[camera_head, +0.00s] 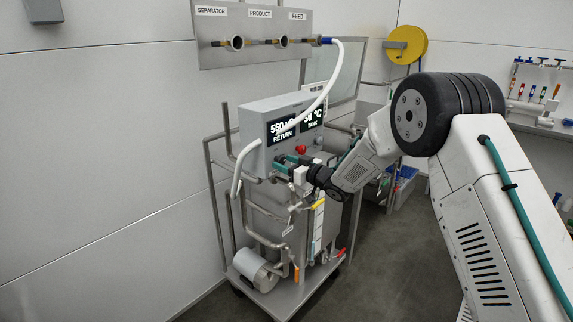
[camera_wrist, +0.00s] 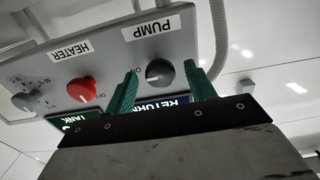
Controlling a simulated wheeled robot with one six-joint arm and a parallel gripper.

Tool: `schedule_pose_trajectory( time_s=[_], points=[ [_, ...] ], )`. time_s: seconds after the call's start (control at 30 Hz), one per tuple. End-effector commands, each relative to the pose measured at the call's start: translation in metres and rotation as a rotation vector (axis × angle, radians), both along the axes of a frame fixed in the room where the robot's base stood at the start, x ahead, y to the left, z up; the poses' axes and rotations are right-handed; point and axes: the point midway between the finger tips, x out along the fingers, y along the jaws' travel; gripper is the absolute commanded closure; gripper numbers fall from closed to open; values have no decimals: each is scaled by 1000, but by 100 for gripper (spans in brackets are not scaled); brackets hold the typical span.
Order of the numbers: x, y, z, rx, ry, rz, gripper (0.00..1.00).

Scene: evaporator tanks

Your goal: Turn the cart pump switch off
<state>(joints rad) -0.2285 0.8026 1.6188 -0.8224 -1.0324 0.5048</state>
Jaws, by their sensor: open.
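The pump switch (camera_wrist: 158,72) is a round dark knob under the PUMP label (camera_wrist: 152,29) on the cart's grey control box (camera_head: 253,128). In the wrist view the picture is upside down, and the knob sits between my gripper's two green fingers (camera_wrist: 160,67). The fingers are open, one on each side, with a visible gap to the knob. I cannot tell clearly which way the knob points. In the head view my gripper (camera_head: 289,163) is at the box's front lower face, and it hides the pump switch there.
A red heater knob (camera_wrist: 81,90) and a grey knob (camera_wrist: 26,101) sit beside the pump switch. Lit displays (camera_head: 283,128) are on the box. Pipes and valves fill the cart (camera_head: 290,296) below. Floor at right is open.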

Motion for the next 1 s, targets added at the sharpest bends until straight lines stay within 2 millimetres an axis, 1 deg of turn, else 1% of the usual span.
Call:
schedule_pose_trajectory(
  time_s=[0.03,0.07,0.1,0.17,0.2,0.23,0.47,0.67,1.0],
  points=[
    [0,0,0,0,0,0,45],
    [0,0,0,0,0,0,48],
    [0,0,0,0,0,0,59],
    [0,0,0,0,0,0,76],
    [0,0,0,0,0,0,87],
    [0,0,0,0,0,0,89],
    [0,-1,0,-7,-9,-1,88],
    [0,-1,0,-48,-62,-1,88],
    [1,-2,0,-213,-273,-2,88]
  ],
)
